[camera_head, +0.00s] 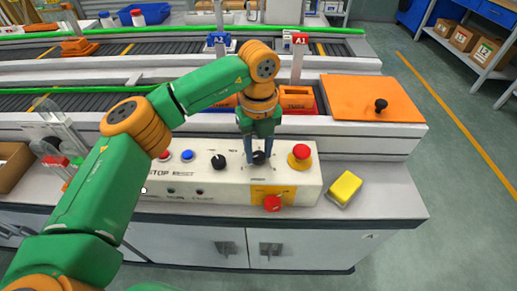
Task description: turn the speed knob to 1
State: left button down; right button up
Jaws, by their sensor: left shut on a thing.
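The control panel (226,186) is a long white box on the near counter, with knobs and buttons on its top. The speed knob (260,157) is a dark knob left of the red emergency button (299,156), partly hidden by my gripper. My left gripper (259,159) comes down from above and is shut on this knob, one finger on each side. Another black knob (218,161) stands to its left, clear of the gripper. The speed markings are too small to read. My right gripper is not in view.
A yellow sponge-like block (345,187) lies right of the panel. An orange plate with a black knob (370,98) sits behind it. Blue (187,155) and red buttons are at the panel's left. Conveyors (60,101) run behind.

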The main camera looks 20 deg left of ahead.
aim_at(259, 155)
pick_arm(q)
jog(key=shift+c, duration=2.2)
grip_release()
notch_tip(259, 155, up, 7)
jog(key=shift+r, duration=0.1)
